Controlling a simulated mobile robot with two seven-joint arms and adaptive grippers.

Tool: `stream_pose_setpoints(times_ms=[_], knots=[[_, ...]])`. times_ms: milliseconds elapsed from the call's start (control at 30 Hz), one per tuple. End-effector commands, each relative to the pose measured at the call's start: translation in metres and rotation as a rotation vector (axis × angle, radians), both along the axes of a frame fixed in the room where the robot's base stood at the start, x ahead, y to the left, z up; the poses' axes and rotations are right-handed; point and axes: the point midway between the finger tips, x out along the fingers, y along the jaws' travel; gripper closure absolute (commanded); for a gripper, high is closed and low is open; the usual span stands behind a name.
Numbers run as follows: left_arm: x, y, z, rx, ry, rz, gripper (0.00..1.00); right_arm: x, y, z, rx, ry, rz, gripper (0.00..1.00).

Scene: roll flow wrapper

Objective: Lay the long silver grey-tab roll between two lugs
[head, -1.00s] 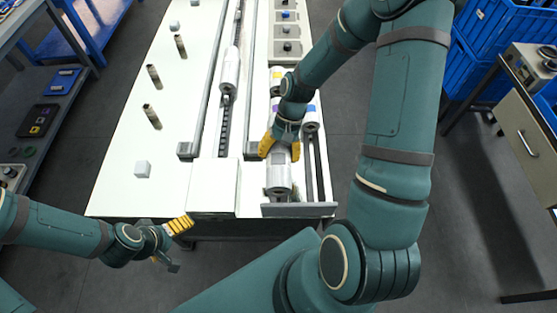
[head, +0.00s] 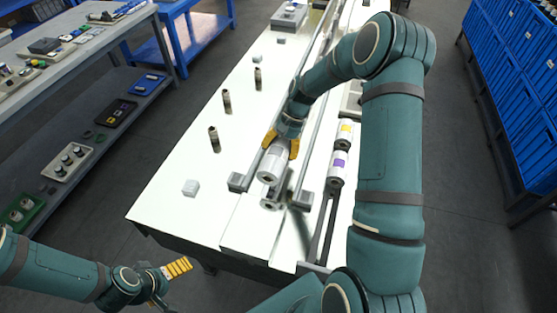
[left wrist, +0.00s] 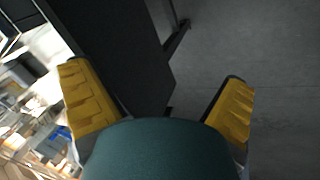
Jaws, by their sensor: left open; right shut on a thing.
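My right gripper (head: 282,146) is shut on a silver roll (head: 274,164) and holds it above the conveyor channel, between the two long rails. The roll's near end faces me; its tab colour cannot be made out. A second silver cylindrical end (head: 271,203) shows just below it, low in the channel. The lugs under the held roll are hidden by the roll and my right arm. My left gripper (head: 168,280) is off the table's near left side, empty. In the left wrist view its yellow fingers (left wrist: 160,105) are wide apart over the floor.
Rolls with a yellow tab (head: 345,130) and a purple tab (head: 338,168) lie in the rack right of the channel. Several dark upright posts (head: 227,101) and a white block (head: 190,187) stand on the table's left. Grey rail-end blocks (head: 239,182) flank the channel.

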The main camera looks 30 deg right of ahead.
Motion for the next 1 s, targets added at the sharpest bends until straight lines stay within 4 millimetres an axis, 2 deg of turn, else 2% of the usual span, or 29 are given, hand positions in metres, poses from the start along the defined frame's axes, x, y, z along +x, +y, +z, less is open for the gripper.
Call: stream_pose_setpoints(times_ms=[167,367,1000], knots=[[0.0,0.0,-0.002,0.0,0.0,-0.001,0.0,0.005,-0.003,-0.001,0.002,-0.001,-0.011,0.77],[-0.001,-0.001,-0.01,0.0,0.003,-0.003,0.0,0.005,-0.003,-0.012,0.002,-0.001,-0.011,0.77],[-0.015,-0.003,-0.054,-0.006,0.033,-0.027,0.0,0.005,-0.003,-0.078,0.002,-0.003,-0.011,0.77]])
